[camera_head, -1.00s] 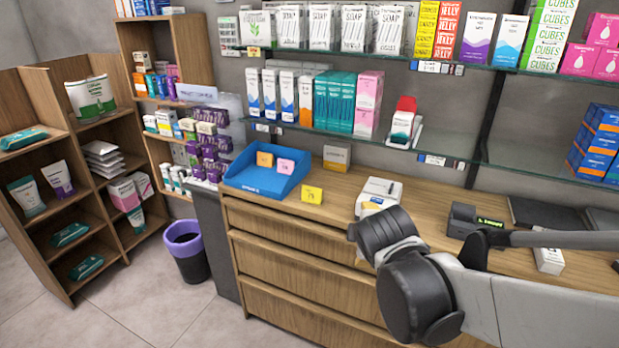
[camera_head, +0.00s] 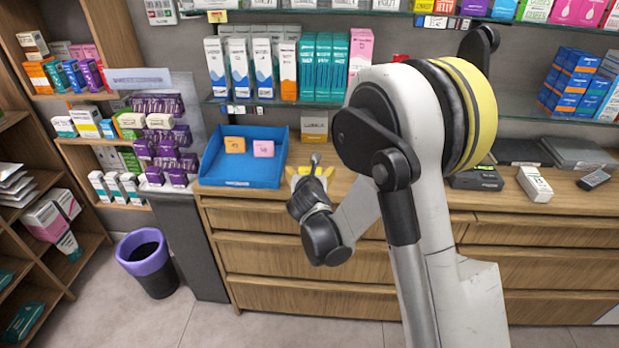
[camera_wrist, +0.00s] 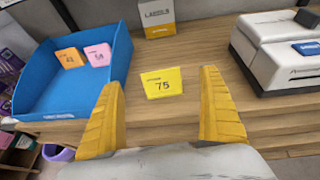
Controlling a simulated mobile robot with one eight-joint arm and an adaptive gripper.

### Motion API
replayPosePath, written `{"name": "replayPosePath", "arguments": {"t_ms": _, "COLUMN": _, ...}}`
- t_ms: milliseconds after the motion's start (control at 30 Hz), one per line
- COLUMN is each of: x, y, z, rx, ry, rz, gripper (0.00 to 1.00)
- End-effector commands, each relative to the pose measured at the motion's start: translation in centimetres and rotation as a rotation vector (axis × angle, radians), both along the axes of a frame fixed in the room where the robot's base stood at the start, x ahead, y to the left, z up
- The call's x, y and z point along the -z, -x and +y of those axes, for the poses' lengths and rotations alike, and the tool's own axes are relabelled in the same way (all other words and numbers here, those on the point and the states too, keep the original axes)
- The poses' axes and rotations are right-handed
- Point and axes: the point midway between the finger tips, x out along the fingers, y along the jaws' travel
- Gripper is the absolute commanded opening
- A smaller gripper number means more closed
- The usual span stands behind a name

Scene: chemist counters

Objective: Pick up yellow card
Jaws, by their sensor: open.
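A white device (camera_wrist: 275,50) stands on the counter right of the card. A small yellow-and-grey box (camera_head: 314,128) stands behind. Glass shelves with boxes (camera_head: 322,68) hang above. A purple-rimmed bin (camera_head: 142,250) is on the floor at left. The wooden counter (camera_wrist: 195,50) around the card is clear.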

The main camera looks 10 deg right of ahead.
Motion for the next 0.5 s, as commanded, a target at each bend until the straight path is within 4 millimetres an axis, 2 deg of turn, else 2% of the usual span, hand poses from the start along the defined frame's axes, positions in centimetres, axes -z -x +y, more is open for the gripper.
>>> {"name": "replayPosePath", "arguments": {"t_ms": 267, "x": 1.5, "y": -2.5, "z": -0.7, "rx": 0.001, "ry": -0.002, "rz": 0.0, "gripper": 0.9}}
{"name": "replayPosePath", "arguments": {"t_ms": 500, "x": 3.0, "y": -5.5, "z": -1.5, "rx": 0.001, "ry": -0.003, "rz": -0.001, "gripper": 0.9}}
